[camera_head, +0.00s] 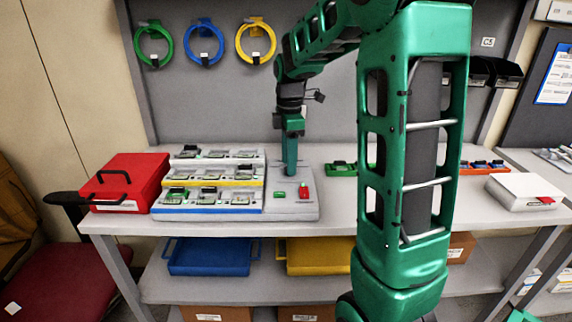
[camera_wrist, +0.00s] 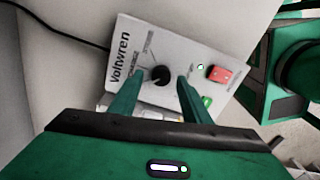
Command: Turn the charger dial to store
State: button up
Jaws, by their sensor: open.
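The charger (camera_head: 285,209) is a pale grey unit with a sloped panel at the right end of the stepped rack on the bench. In the wrist view its panel (camera_wrist: 185,52) reads "Voltwren". Its round black dial (camera_wrist: 160,75) has small labels to its upper left, too small to read surely. My gripper (camera_wrist: 159,83) is open, with one green finger on each side of the dial. I cannot tell whether the fingers touch it. In the head view my gripper (camera_head: 290,172) points down over the charger and hides the dial.
The panel also has a red switch (camera_wrist: 218,74), a small green light (camera_wrist: 200,66) and a green button (camera_wrist: 206,101). The stepped rack (camera_head: 210,209) holds several small modules. A red case (camera_head: 125,181) stands at its left. A white box (camera_head: 525,190) lies at the far right.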

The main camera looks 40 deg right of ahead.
jog(key=shift+f, duration=0.7)
jog(key=c, duration=1)
jog(key=shift+c, duration=0.2)
